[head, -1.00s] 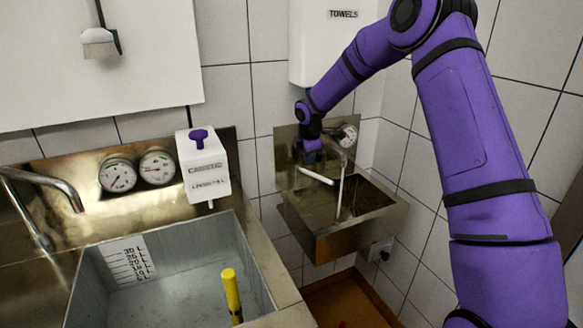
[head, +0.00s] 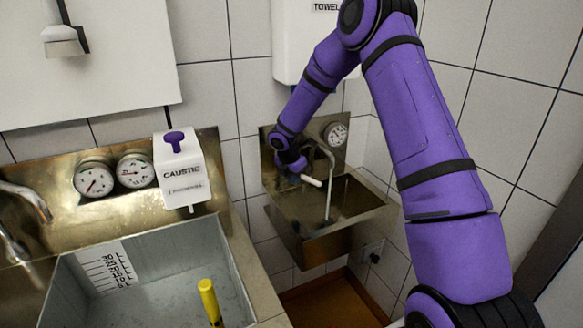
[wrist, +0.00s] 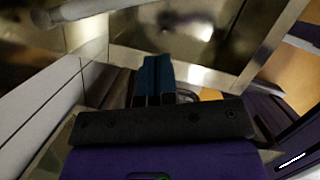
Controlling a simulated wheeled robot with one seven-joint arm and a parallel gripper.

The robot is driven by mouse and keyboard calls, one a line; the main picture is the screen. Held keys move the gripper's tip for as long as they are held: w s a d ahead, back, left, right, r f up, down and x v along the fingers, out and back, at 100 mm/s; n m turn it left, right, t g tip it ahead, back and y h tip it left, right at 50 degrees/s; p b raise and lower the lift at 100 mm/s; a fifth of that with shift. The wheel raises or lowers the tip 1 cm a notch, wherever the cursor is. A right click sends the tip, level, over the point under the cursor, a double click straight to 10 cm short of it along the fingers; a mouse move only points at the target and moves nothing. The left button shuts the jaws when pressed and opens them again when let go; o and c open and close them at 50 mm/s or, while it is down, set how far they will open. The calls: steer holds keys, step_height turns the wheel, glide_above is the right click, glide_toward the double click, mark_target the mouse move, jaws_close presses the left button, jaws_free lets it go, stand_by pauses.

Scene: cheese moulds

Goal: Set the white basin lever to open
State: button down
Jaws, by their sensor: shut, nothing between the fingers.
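The small steel basin (head: 335,238) hangs on the tiled wall in the head view. Its white lever (head: 312,181) sticks out at the left of the spout and slopes slightly down to the right; its left end is hidden behind my gripper. My gripper (head: 296,174) is low at the basin's back left, close to the lever; I cannot tell if they touch. In the wrist view my blue fingertips (wrist: 153,80) are together and empty, with the basin's steel wall (wrist: 200,70) beyond. A pale rod, probably the lever (wrist: 88,10), crosses the top left.
A curved spout (head: 325,150) and a round gauge (head: 335,132) sit above the basin. A thin upright line below the spout may be water or a pipe. At left are a large sink (head: 150,240), a white caustic dispenser (head: 183,172) and a yellow-handled tool (head: 210,302).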

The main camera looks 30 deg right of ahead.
steer(key=d, duration=0.1)
steer(key=w+d+f, duration=0.1)
steer(key=d, duration=0.1)
steer(key=shift+w+d+f, duration=0.2)
steer(key=shift+w+d, duration=0.15)
steer(key=shift+d, duration=0.05)
steer(key=shift+d, duration=0.1)
steer(key=d+n, duration=0.2)
steer(key=shift+w+d+n+t, duration=0.3)
steer(key=shift+w, duration=0.1)
steer(key=shift+w+d+n+y, duration=0.3)
steer(key=shift+w+d, duration=0.15)
steer(key=shift+d, duration=0.35)
